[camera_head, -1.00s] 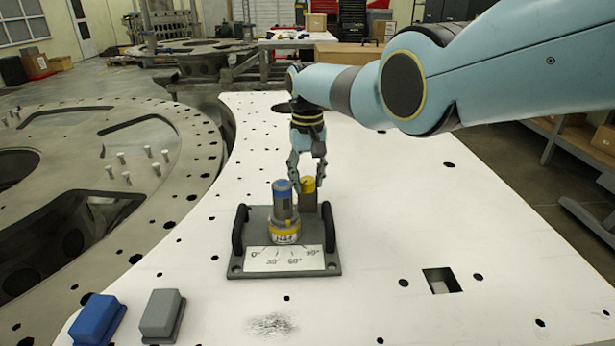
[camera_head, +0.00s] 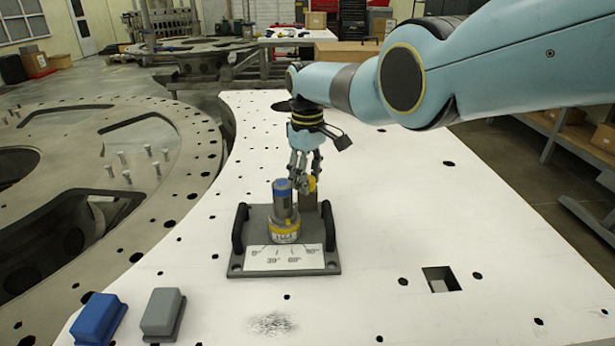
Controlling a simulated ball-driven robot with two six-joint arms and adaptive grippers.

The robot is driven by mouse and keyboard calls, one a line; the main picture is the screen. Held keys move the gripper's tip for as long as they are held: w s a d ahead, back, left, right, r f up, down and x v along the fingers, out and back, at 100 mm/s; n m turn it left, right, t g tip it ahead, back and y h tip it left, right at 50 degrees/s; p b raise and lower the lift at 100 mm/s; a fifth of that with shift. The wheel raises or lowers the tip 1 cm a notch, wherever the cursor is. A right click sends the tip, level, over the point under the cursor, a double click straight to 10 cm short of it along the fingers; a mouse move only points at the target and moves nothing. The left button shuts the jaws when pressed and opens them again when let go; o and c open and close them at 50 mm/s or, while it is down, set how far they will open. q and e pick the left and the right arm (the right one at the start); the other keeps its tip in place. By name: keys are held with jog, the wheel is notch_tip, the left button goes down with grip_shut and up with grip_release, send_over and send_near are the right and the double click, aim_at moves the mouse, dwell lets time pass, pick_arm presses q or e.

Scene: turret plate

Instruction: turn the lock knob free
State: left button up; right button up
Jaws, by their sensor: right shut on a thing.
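The lock knob (camera_head: 312,184) is a small yellow piece on top of a short brownish block (camera_head: 308,201), at the back right of a dark grey fixture plate (camera_head: 237,268). My right gripper (camera_head: 306,182) comes down from above and is shut on the knob. Its fingers hide part of the knob. In front and to the left stands an upright grey cylinder (camera_head: 284,206) with a blue top and a yellow ring at its base. A white angle scale (camera_head: 284,258) lies in front of it. My left gripper is not in view.
Two black handles (camera_head: 240,228) flank the fixture, which rests on a white plate with holes (camera_head: 390,240). A blue block (camera_head: 97,318) and a grey block (camera_head: 162,312) lie at the front left. A square opening (camera_head: 441,280) is at the right.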

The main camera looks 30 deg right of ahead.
dwell(0.3)
jog(key=o, duration=1.2)
jog(key=shift+c, duration=0.2)
jog(key=shift+r, duration=0.1)
notch_tip(320, 180, up, 12)
